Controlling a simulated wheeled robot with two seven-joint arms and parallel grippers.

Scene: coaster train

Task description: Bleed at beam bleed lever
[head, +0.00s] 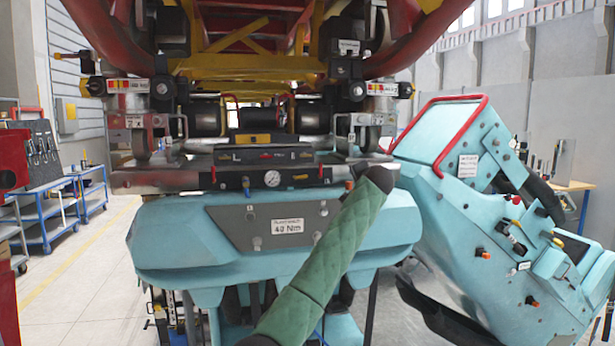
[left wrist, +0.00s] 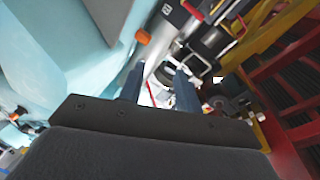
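The dark beam (head: 225,184) with a round pressure gauge (head: 272,179) runs across the middle of the head view. A green quilted sleeve, apparently on my arm, rises from the bottom to a dark end beside that fitting. No fingers show there. In the left wrist view my left gripper (left wrist: 158,92) has its two fingers apart. A thin red piece (left wrist: 152,93) shows between or behind them; contact is unclear. My right gripper is not in view.
A teal housing (head: 270,262) carries a 42 Nm plate (head: 287,226) below the beam. A teal machine with a red rail (head: 435,100) stands at right. Red and yellow train structure (head: 245,67) hangs overhead. Blue carts (head: 45,215) stand at left beside clear floor.

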